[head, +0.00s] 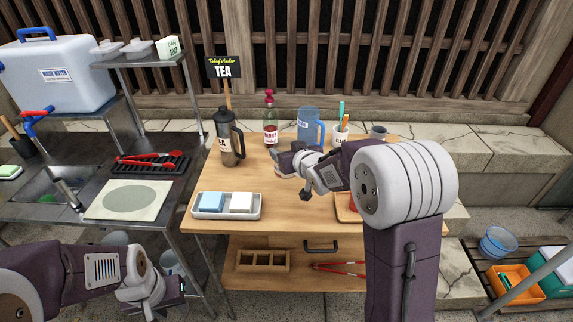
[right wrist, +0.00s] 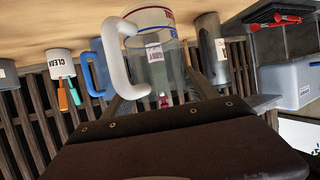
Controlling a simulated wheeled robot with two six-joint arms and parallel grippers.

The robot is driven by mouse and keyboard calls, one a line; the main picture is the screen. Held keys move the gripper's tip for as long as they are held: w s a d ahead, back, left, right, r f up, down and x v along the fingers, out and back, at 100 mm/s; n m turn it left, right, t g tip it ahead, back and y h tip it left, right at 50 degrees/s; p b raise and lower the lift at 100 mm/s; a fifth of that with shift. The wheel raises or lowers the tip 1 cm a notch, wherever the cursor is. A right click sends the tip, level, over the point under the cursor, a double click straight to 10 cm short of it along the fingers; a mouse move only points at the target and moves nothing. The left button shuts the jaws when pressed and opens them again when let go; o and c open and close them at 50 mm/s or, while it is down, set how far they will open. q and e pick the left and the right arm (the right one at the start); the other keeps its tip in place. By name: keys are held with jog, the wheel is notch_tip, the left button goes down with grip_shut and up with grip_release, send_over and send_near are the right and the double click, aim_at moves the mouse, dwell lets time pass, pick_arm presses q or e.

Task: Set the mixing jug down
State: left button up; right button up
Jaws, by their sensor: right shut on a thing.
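The mixing jug (right wrist: 150,18) is clear, with a white handle (right wrist: 118,55) and red and blue bands. It shows in the right wrist view, where the picture is upside down and the table is at the top. My right gripper (right wrist: 160,92) is shut on it, with dark fingers on both sides. I cannot tell whether the jug's base touches the table. In the head view my right gripper (head: 288,161) is over the middle of the wooden table (head: 290,215), and I cannot make out the jug there. My left gripper (head: 155,300) hangs low at the left, its fingers unclear.
Behind my right gripper stand a berry bottle (head: 270,122), a blue jug (head: 308,124) and a white cup of utensils (head: 340,135). A dark tea flask (head: 229,140) is at the left, and a tray (head: 256,212) with two blocks is in front. The table's front middle is clear.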

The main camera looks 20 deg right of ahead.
jog(key=shift+w+f, duration=0.25)
jog(key=shift+w, duration=0.25)
notch_tip(320, 180, down, 4)
jog(key=shift+s+r+b, duration=0.1)
jog(key=shift+r+b, duration=0.05)
jog(key=shift+b, duration=0.35)
jog(key=shift+f, duration=0.2)
jog(key=shift+f, duration=0.15)
jog(key=o, duration=1.9)
